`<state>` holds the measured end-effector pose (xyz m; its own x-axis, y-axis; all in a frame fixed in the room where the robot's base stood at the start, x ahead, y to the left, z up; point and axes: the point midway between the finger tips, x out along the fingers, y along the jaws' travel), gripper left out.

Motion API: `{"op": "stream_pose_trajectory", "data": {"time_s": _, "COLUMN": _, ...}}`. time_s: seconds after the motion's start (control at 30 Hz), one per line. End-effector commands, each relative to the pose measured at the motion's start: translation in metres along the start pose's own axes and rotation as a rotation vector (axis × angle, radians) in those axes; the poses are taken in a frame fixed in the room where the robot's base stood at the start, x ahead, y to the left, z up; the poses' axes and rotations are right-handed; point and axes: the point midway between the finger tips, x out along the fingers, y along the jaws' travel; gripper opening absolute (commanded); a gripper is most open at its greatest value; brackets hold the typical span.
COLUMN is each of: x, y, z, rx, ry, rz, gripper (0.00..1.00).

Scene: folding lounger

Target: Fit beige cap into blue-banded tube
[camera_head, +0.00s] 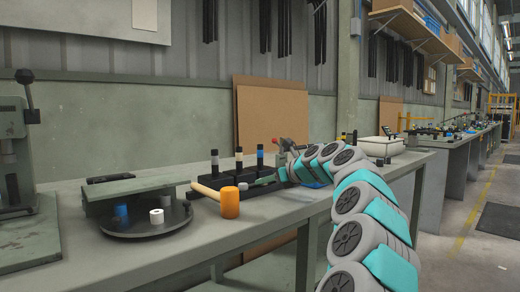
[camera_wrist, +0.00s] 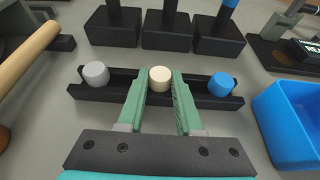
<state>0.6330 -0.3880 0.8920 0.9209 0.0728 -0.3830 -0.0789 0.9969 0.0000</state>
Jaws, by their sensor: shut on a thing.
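The beige cap (camera_wrist: 160,80) is between the two green fingers of my gripper (camera_wrist: 159,90) in the wrist view. My gripper is shut on it, at the middle of a black cap holder (camera_wrist: 113,93). I cannot tell whether the cap is clear of the holder. The blue-banded tube (camera_head: 260,156) stands upright in a black block, rightmost of three tubes in the head view. In the head view the cap is not discernible.
A grey cap (camera_wrist: 96,74) and a blue cap (camera_wrist: 221,84) sit at the holder's ends. A blue bin (camera_wrist: 288,118) stands close on the right. A mallet (camera_head: 230,201) lies left of the holder. A round turntable (camera_head: 146,222) is farther left.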

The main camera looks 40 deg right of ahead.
Motion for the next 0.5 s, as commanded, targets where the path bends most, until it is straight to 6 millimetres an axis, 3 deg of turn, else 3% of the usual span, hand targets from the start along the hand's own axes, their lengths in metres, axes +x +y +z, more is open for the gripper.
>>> {"op": "stream_pose_trajectory", "data": {"time_s": 0.5, "x": -0.012, "y": 0.000, "z": 0.029, "rx": 0.000, "ry": 0.000, "rz": 0.001, "gripper": 0.00}}
